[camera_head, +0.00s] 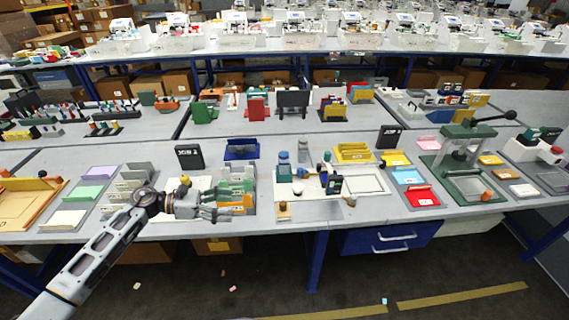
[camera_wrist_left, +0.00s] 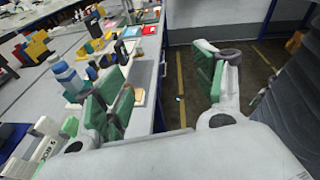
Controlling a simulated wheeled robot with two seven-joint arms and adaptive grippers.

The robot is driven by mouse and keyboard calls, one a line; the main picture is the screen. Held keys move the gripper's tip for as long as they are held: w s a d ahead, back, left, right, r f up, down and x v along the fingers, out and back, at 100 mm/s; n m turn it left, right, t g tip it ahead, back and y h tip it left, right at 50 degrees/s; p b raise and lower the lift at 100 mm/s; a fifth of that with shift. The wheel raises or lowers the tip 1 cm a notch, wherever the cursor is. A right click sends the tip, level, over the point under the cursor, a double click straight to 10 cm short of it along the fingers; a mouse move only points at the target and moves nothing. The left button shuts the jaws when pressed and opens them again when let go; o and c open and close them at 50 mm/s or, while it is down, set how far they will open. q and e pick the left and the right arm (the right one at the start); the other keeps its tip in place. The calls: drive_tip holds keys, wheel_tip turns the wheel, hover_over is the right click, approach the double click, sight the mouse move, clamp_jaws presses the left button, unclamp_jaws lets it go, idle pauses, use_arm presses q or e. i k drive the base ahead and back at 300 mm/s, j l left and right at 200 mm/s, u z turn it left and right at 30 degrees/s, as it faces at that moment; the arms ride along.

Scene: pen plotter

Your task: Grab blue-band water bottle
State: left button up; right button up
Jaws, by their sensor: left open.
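The blue-band water bottle (camera_head: 284,168) stands upright on the table in the head view, at the left end of a white plotter base. In the left wrist view a blue-and-white bottle (camera_wrist_left: 66,76) stands upright left of the fingers and looks like the same one. My left gripper (camera_head: 228,209) is over the table's front part, left of and nearer than the bottle. It is open with nothing between its green-padded fingers (camera_wrist_left: 168,92), and it is apart from the bottle. My right gripper is in neither view.
A green, grey and orange block rack (camera_head: 236,190) stands close to my left gripper. A blue tray (camera_head: 241,149) lies behind it. The white base (camera_head: 362,182) with small parts extends right of the bottle. The table's front edge is close to my gripper.

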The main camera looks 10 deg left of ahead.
sight(283, 156)
drive_tip(key=i, duration=1.25)
